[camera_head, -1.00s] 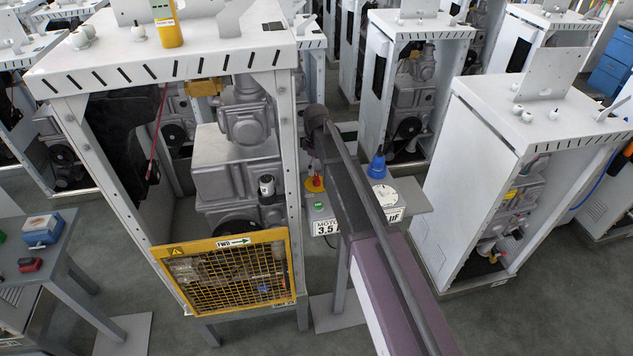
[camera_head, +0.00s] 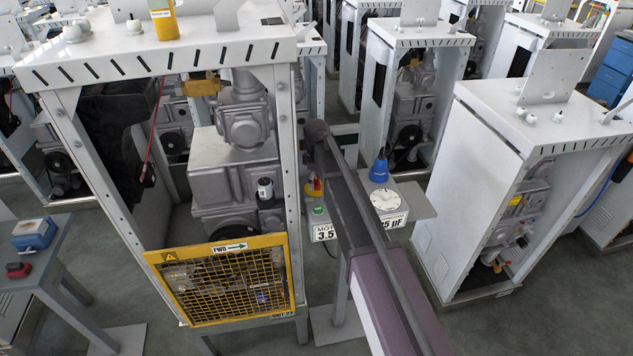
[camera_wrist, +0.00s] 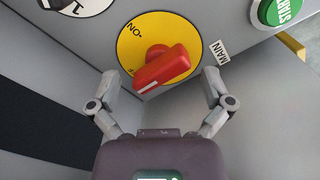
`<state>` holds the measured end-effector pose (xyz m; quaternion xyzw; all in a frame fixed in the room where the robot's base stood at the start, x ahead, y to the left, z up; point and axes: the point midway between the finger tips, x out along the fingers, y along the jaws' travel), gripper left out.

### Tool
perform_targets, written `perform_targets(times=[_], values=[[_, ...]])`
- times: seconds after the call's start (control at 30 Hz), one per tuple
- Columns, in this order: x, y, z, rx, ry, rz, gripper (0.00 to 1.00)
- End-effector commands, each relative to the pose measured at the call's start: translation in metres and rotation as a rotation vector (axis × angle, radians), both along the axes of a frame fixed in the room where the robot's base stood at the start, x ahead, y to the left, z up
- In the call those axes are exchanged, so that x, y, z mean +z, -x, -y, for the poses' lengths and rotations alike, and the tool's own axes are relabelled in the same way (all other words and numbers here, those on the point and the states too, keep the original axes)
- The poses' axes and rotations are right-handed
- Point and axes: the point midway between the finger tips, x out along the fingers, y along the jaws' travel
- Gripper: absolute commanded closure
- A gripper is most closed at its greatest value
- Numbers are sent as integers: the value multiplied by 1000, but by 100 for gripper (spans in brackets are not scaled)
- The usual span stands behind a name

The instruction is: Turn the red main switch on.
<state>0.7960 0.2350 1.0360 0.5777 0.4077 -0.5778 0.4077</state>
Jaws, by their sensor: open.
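The red main switch (camera_wrist: 165,68) is a red handle on a round yellow plate (camera_wrist: 133,48) marked ON, with a MAIN label (camera_wrist: 220,52) beside it. The handle lies aslant, its blunt end toward the right. My gripper (camera_wrist: 162,78) is open in the wrist view, with one finger on each side of the handle's near end. I cannot tell whether either finger touches it. In the head view the red and yellow switch (camera_head: 314,187) shows small beside my arm, and my gripper is hidden there.
A green START button (camera_wrist: 279,10) sits at the right of the panel, and a white dial (camera_wrist: 76,4) at the upper left. In the head view a cabinet with a yellow mesh guard (camera_head: 225,280) stands left of my arm, and a blue cone (camera_head: 379,168) stands right.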

Motion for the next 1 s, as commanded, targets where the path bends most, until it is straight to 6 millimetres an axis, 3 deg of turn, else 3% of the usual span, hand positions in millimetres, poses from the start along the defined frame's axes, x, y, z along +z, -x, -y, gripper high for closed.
perform_targets(times=[0.1,0.13,0.3,0.4,1.0], values=[[0,0,0,0,0,0,0],[0,0,0,0,0,0,6],[0,0,0,0,0,0,56],[0,0,0,1,0,0,81],[0,1,0,3,0,-3,81]])
